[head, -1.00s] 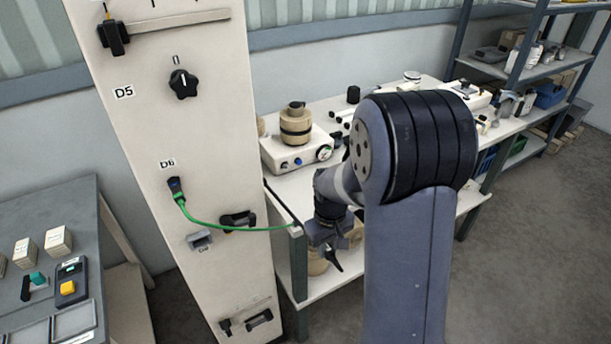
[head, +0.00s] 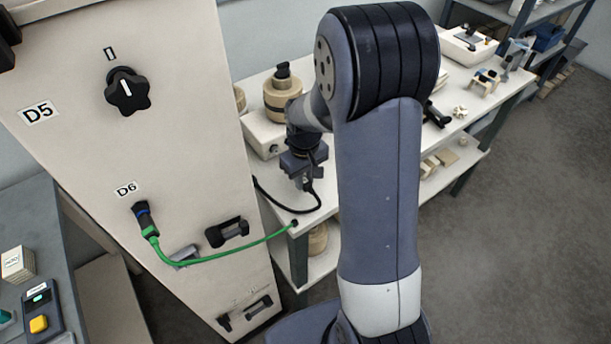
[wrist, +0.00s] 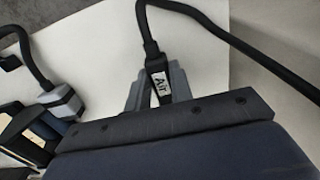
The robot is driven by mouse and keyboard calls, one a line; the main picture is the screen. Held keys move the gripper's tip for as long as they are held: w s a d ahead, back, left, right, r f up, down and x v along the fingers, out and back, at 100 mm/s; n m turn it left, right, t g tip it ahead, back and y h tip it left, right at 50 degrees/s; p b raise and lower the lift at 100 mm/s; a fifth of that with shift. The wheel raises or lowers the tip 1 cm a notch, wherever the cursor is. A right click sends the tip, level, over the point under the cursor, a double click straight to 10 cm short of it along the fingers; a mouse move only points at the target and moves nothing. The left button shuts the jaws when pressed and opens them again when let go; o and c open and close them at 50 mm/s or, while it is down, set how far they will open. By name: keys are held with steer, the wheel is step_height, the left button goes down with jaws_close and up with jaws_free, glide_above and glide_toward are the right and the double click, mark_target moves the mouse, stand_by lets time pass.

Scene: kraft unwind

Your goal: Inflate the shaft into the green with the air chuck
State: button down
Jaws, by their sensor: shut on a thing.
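My gripper (head: 303,184) is over the left end of the white bench (head: 281,213). A beige roll (head: 284,97) with a dark upright end, possibly the shaft, stands on a white box (head: 263,135) behind my gripper. My arm hides the box's right side, so no gauge or green zone shows.
A tall cream panel (head: 80,85) marked D5 and D6 stands at left, with a black knob (head: 127,91) and a handle (head: 228,232). A green cable (head: 220,254) runs from D6 to the bench corner. Grey floor (head: 500,220) is open at right.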

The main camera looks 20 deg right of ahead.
steer(key=shift+w+a+p, duration=0.1)
steer(key=shift+w+a, duration=0.15)
steer(key=shift+w, duration=0.6)
steer(key=shift+w+a+p, duration=0.15)
steer(key=shift+w+a, duration=0.15)
steer(key=shift+w, duration=0.5)
steer(key=shift+w+a+p, duration=0.1)
steer(key=shift+w+a, duration=0.15)
steer(key=shift+w, duration=0.6)
steer(key=shift+w+a, duration=0.15)
steer(key=shift+w, duration=0.3)
stand_by(5.1)
